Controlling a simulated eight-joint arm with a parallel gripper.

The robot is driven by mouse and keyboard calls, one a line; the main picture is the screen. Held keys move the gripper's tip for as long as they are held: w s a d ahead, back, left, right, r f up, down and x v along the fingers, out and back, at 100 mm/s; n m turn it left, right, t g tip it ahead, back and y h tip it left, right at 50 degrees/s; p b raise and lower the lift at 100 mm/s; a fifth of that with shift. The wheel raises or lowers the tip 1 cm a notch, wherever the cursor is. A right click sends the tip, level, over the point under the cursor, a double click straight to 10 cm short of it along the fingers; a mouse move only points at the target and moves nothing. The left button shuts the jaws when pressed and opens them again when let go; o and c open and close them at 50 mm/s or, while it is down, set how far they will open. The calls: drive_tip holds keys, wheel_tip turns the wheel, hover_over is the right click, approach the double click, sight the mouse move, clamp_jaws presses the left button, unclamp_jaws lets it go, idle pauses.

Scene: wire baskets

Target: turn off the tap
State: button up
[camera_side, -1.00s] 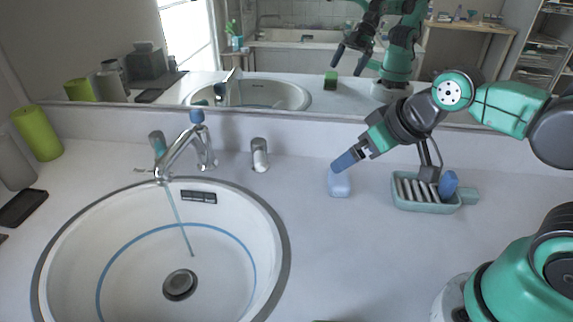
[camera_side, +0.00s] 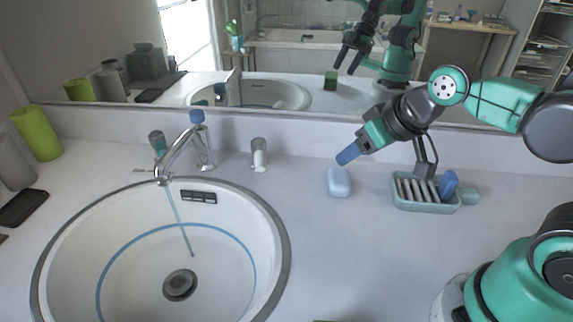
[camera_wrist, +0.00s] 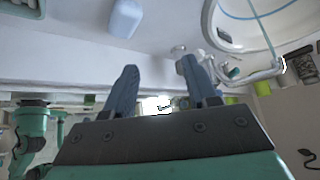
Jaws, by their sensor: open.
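The chrome tap (camera_side: 181,152) stands behind the basin at the left in the side view, with a blue cap (camera_side: 197,117) on top. A thin stream of water (camera_side: 178,218) runs from its spout into the basin. The tap (camera_wrist: 262,72) also shows at the right of the wrist view. My gripper (camera_side: 347,156) is well to the right of the tap, above the counter near a pale blue soap bar (camera_side: 339,182). In the wrist view its two blue fingers (camera_wrist: 157,75) are apart with nothing between them.
The white basin (camera_side: 276,225) fills the left front. A small white-topped dispenser (camera_side: 259,155) stands between tap and gripper. A green soap dish (camera_side: 425,207) sits to the right. The mirror (camera_side: 290,50) runs along the back. A green cup (camera_side: 37,133) stands far left.

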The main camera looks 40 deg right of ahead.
sight(260, 155)
drive_tip(key=w, duration=0.1)
drive_tip(key=w+m, duration=0.1)
drive_tip(key=w, duration=0.1)
drive_tip(key=shift+d+r+m+y, duration=0.15)
drive_tip(key=shift+d+m+y, duration=0.1)
drive_tip(key=shift+m+y, duration=0.15)
clamp_jaws()
drive_tip(key=w+f, duration=0.3)
drive_tip(key=w+f+m+y, duration=0.1)
drive_tip(key=w+f, duration=0.2)
drive_tip(key=w, duration=0.1)
drive_tip(key=w+a+f+m, duration=0.1)
drive_tip(key=w+f, duration=0.2)
drive_tip(key=shift+w+f+y, duration=0.15)
drive_tip(key=shift+w+y, duration=0.1)
drive_tip(key=shift+y, duration=0.15)
drive_tip(key=shift+w+a, duration=0.3)
drive_tip(key=shift+a, duration=0.3)
drive_tip(key=shift+w+a, duration=0.3)
drive_tip(key=shift+a, duration=0.3)
drive_tip(key=shift+w+a, duration=0.35)
drive_tip(key=shift+a, duration=0.15)
